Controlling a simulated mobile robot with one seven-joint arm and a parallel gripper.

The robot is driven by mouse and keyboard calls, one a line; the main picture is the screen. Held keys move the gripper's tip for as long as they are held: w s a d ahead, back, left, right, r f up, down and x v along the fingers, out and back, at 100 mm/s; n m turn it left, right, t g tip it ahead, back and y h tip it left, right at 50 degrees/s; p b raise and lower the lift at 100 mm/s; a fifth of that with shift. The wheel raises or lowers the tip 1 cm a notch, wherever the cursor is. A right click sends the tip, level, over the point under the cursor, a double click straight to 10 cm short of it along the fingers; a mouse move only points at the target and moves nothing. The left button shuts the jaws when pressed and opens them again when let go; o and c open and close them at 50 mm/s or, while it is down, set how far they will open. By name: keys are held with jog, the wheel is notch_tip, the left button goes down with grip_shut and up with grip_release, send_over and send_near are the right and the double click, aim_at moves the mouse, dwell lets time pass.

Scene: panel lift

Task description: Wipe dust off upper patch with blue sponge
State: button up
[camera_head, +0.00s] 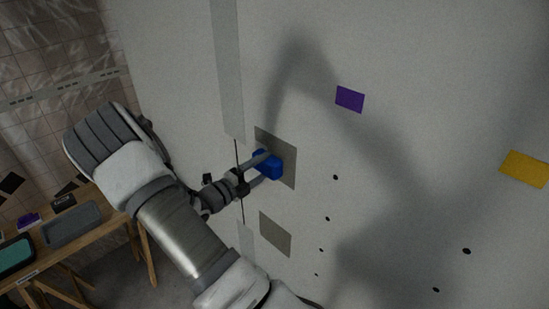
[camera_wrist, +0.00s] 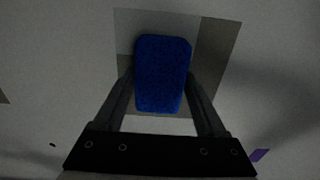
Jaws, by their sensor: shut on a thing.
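The blue sponge (camera_head: 268,164) is between the fingers of my gripper (camera_head: 261,169), which is shut on it. In the wrist view the sponge (camera_wrist: 162,72) stands out between both fingers of my gripper (camera_wrist: 161,80). The upper patch (camera_head: 286,151) is a grey-brown square on the pale wall panel. The sponge is in front of it and hides its lower left part. In the wrist view the patch (camera_wrist: 218,45) is darker at the right and paler at the left. I cannot tell whether sponge and patch touch.
A second, lower patch (camera_head: 275,234) is below. A purple square (camera_head: 350,99) and a yellow square (camera_head: 525,169) are on the panel (camera_head: 420,60) to the right, with several dark dots. A wooden table (camera_head: 85,245) with trays stands at lower left. My arm's shadow falls across the panel.

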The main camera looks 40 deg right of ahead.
jog(key=shift+s+d, duration=0.15)
jog(key=shift+s, duration=1.7)
jog(key=shift+s+d, duration=0.15)
jog(key=shift+s, duration=1.7)
jog(key=shift+s+d, duration=0.15)
jog(key=shift+s, duration=1.7)
jog(key=shift+w+a+r, duration=0.25)
jog(key=shift+w+r, duration=0.3)
jog(key=shift+w, duration=2.9)
jog(key=shift+w+a+r, duration=0.3)
jog(key=shift+w+r, duration=0.25)
jog(key=shift+w, duration=2.85)
jog(key=shift+w+a+r, duration=0.25)
jog(key=shift+w+r, duration=0.3)
jog(key=shift+w, duration=2.9)
jog(key=shift+s+d, duration=0.25)
jog(key=shift+s, duration=3.2)
jog(key=shift+s+d, duration=0.3)
jog(key=shift+s, duration=3.15)
jog(key=shift+s+d, duration=0.25)
jog(key=shift+s, duration=3.2)
jog(key=shift+a, duration=0.1)
jog(key=a, duration=0.6)
jog(key=shift+s+a, duration=0.25)
jog(key=shift+a, duration=0.15)
